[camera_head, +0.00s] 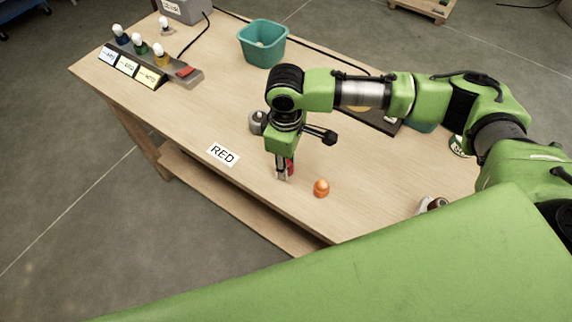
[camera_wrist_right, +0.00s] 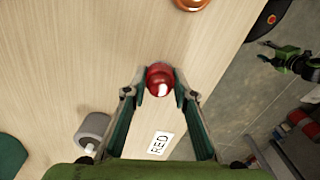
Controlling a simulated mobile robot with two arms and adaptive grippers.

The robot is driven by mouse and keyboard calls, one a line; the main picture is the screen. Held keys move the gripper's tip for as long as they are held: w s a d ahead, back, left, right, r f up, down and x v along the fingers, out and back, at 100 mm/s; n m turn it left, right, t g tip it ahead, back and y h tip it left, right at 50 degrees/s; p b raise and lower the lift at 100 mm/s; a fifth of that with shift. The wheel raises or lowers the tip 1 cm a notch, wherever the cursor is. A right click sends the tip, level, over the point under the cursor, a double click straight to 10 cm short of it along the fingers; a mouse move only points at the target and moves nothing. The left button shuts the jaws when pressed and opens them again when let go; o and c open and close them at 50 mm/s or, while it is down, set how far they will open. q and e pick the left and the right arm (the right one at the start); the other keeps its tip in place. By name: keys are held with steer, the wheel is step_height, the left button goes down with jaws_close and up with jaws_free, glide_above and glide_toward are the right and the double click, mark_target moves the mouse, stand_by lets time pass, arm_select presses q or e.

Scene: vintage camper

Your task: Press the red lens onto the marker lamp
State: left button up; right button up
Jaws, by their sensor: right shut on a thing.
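The red lens (camera_wrist_right: 160,76) is a small rounded red piece between my right fingertips in the right wrist view, with a pale spot on its near side. My right gripper (camera_wrist_right: 160,92) is shut on it. In the head view my right gripper (camera_head: 284,174) points down low over the table, with the red lens (camera_head: 291,168) partly hidden behind its fingers. I cannot tell whether the lens touches the tabletop. A grey round piece (camera_head: 257,122) stands behind the gripper; it also shows with a pale tip in the wrist view (camera_wrist_right: 94,126). I cannot tell whether it is the marker lamp.
A white RED label (camera_head: 223,154) lies left of the gripper. An orange piece (camera_head: 321,188) stands close on its right. A labelled rack (camera_head: 187,78) with several bulbs is at the far left, and a teal bin (camera_head: 262,50) at the back. The front table edge is near.

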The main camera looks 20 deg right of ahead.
steer(key=shift+r, duration=0.6)
steer(key=s+a+r+b, duration=0.3)
steer(key=s+a+r, duration=0.3)
steer(key=a+r, duration=0.6)
steer(key=shift+s+a, duration=0.2)
steer(key=shift+s, duration=0.15)
